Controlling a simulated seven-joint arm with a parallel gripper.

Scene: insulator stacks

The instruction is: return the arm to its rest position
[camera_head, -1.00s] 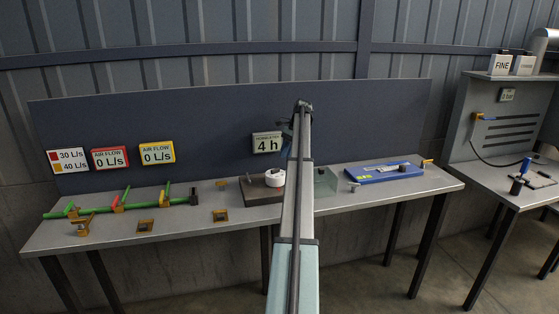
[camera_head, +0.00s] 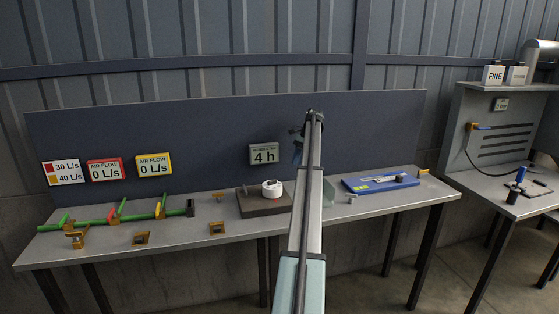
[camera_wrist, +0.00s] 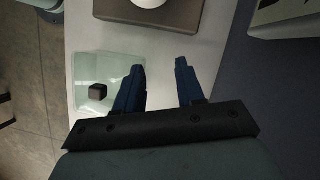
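My arm rises from the bottom middle of the head view, in front of the bench. My gripper (camera_wrist: 158,85) shows in the wrist view with its two dark blue fingers apart and nothing between them; the fingertips are over the grey bench top. In the head view my gripper (camera_head: 298,150) is mostly hidden behind the arm, near the back panel. A clear glass-like box (camera_wrist: 118,75) with a small dark cube (camera_wrist: 98,92) lies beside the left finger in the wrist view.
The bench (camera_head: 185,245) carries a green pipe (camera_head: 95,223) with brass fittings, a brown block (camera_head: 262,204) with a white round part (camera_head: 271,188), and a blue tray (camera_head: 380,184). A second bench (camera_head: 525,205) stands right. The back panel (camera_head: 220,130) bounds the bench.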

